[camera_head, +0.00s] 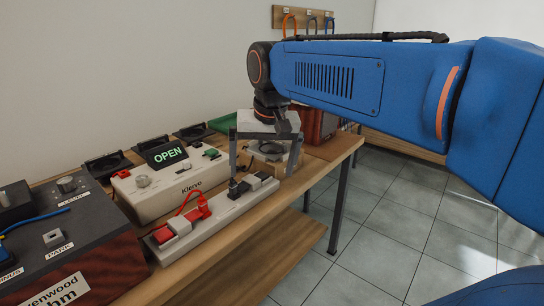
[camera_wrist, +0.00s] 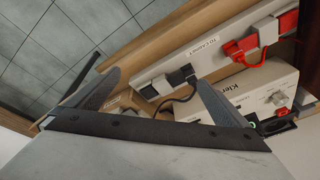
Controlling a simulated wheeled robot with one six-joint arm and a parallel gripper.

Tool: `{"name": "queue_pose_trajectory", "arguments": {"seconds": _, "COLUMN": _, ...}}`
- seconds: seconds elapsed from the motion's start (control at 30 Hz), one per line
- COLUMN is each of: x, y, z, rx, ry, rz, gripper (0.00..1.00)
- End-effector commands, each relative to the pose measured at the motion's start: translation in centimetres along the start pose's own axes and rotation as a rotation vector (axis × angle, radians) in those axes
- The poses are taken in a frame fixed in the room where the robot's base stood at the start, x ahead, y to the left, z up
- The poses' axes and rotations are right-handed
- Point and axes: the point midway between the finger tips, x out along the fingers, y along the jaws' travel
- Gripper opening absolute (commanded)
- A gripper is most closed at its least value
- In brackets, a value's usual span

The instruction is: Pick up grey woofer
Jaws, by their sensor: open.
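A grey, squarish piece with a dark round centre (camera_head: 268,148) sits near the bench's far right end; it looks like the grey woofer, but my gripper partly covers it. My gripper (camera_head: 262,170) points down around this piece in the head view, its fingers apart. I cannot tell whether they touch it. In the wrist view my gripper (camera_wrist: 152,98) is also spread, with nothing clearly held between the fingers. The woofer cannot be made out clearly there.
A white power strip (camera_head: 220,212) with red and black plugs runs along the bench's front edge; it also shows in the wrist view (camera_wrist: 215,48). A white Klervo box (camera_head: 165,190) with an OPEN display stands behind it. Black trays (camera_head: 108,165) line the wall. A reddish box (camera_head: 326,124) stands beyond.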

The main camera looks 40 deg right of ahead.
Motion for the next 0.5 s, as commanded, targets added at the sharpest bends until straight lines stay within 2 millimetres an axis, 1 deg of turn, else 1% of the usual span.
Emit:
{"name": "queue_pose_trajectory", "arguments": {"seconds": 0.03, "x": -0.9, "y": -0.1, "z": -2.0, "rx": 0.050, "ry": -0.013, "rz": 0.010, "gripper": 1.00}}
{"name": "queue_pose_trajectory", "arguments": {"seconds": 0.1, "x": -2.1, "y": 0.0, "z": -4.4, "rx": 0.122, "ry": -0.032, "rz": 0.023, "gripper": 1.00}}
{"name": "queue_pose_trajectory", "arguments": {"seconds": 0.27, "x": -4.5, "y": 0.4, "z": -9.7, "rx": 0.284, "ry": -0.073, "rz": 0.055, "gripper": 1.00}}
{"name": "queue_pose_trajectory", "arguments": {"seconds": 0.3, "x": -5.0, "y": 0.6, "z": -11.1, "rx": 0.326, "ry": -0.084, "rz": 0.063, "gripper": 1.00}}
{"name": "queue_pose_trajectory", "arguments": {"seconds": 0.5, "x": -7.1, "y": 1.9, "z": -17.5, "rx": 0.530, "ry": -0.132, "rz": 0.109, "gripper": 1.00}}
